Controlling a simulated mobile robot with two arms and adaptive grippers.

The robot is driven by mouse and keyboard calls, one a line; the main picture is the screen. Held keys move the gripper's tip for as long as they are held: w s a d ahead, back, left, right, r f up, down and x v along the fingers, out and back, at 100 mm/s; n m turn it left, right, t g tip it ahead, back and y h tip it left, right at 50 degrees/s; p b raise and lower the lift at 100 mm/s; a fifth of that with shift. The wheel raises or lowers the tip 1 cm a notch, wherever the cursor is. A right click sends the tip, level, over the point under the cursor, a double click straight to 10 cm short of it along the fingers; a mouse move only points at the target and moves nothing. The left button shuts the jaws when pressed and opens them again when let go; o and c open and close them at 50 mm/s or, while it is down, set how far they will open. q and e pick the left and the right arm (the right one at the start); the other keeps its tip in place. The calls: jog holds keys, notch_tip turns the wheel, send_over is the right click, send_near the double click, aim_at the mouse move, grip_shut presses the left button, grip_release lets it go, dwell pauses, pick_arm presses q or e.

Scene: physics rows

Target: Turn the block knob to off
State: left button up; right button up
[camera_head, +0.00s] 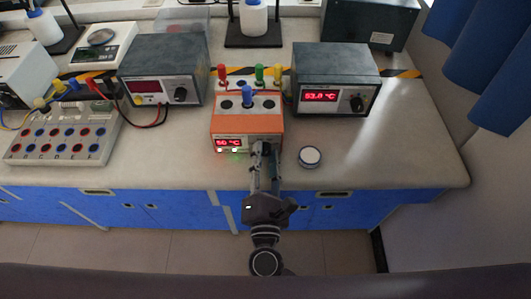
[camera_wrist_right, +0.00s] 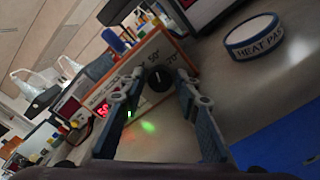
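The orange and white heating block (camera_head: 247,126) stands on the bench with a red display that reads about 50 °C. Its black round knob (camera_wrist_right: 159,79) shows in the right wrist view on the white front panel, with "50°" and "70°" printed beside it. A pale pointer mark is on the knob; its exact setting is hard to read. My right gripper (camera_head: 264,148) is at the right part of the block's front and covers the knob in the head view. Its fingers (camera_wrist_right: 160,84) are open, one on each side of the knob; contact is unclear. My left gripper is out of view.
A round white and blue tin (camera_head: 310,157) marked "HEAT PAS…" stands just right of the gripper. Grey units with red displays stand at right (camera_head: 336,80) and left (camera_head: 163,70). Colored tubes or plugs (camera_head: 247,95) stand up from the block's top. Bench in front is narrow.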

jog(key=shift+w, duration=0.15)
jog(key=shift+c, duration=0.2)
grip_shut()
